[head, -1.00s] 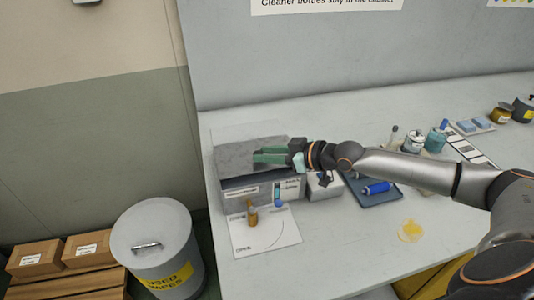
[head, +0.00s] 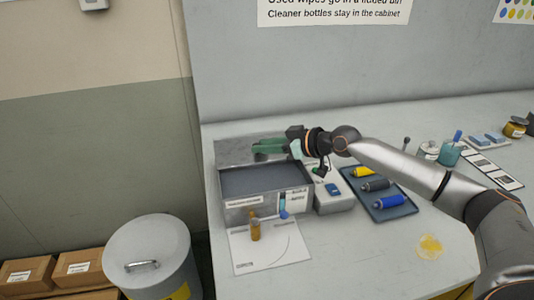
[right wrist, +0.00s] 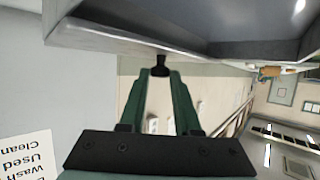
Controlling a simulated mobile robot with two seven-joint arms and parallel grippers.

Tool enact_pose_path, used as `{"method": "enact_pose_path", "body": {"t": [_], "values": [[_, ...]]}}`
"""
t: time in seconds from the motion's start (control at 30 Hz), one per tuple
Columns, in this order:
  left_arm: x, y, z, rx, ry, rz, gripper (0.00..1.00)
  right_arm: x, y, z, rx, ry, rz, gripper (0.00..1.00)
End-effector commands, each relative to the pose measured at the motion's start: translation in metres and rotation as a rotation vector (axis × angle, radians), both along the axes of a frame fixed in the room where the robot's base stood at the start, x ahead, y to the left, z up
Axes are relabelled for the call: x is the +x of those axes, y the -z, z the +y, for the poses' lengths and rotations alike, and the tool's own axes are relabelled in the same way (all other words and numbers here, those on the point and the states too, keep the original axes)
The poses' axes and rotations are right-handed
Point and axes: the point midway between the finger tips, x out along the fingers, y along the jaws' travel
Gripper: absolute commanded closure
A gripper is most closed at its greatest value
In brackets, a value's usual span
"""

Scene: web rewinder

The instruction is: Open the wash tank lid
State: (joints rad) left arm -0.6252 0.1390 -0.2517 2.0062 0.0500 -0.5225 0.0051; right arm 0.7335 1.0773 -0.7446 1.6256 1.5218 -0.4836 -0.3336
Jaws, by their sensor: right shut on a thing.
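The wash tank (head: 240,212) is a grey metal box on the bench, and its dark inside shows from above. Its grey lid (head: 232,150) stands raised along the tank's back side. My right gripper (head: 262,148), with green fingers, is at the lid, above the tank's back. In the right wrist view, my right gripper (right wrist: 160,75) has its fingertips on either side of a small black knob (right wrist: 160,62) at the edge of the lid (right wrist: 110,42). My left gripper is not in view.
A blue tray (head: 393,210) with yellow, grey and blue cylinders lies right of the tank, past a small white box (head: 334,203). A white sheet (head: 275,253) with an amber bottle (head: 254,229) lies in front. A lidded bin (head: 147,250) stands at the lower left.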

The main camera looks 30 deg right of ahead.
Motion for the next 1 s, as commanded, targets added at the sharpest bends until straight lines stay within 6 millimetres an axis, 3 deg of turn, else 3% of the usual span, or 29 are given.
{"method": "enact_pose_path", "body": {"t": [0.17, 0.2, 0.4, 0.77, 1.0], "values": [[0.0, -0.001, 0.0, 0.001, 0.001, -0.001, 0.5, -0.001, 0.002, 0.0, -0.001, -0.001, 0.006, 1.0], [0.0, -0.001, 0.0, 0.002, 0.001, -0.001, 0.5, -0.001, 0.002, 0.0, -0.001, -0.001, 0.006, 0.64], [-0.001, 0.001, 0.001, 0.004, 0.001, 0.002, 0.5, -0.001, 0.001, 0.0, 0.0, -0.001, 0.003, 0.42], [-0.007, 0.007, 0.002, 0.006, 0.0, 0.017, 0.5, -0.004, -0.001, -0.003, -0.001, 0.002, 0.002, 0.4], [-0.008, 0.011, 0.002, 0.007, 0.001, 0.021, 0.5, -0.032, -0.012, -0.02, -0.004, 0.004, 0.004, 0.4]]}}
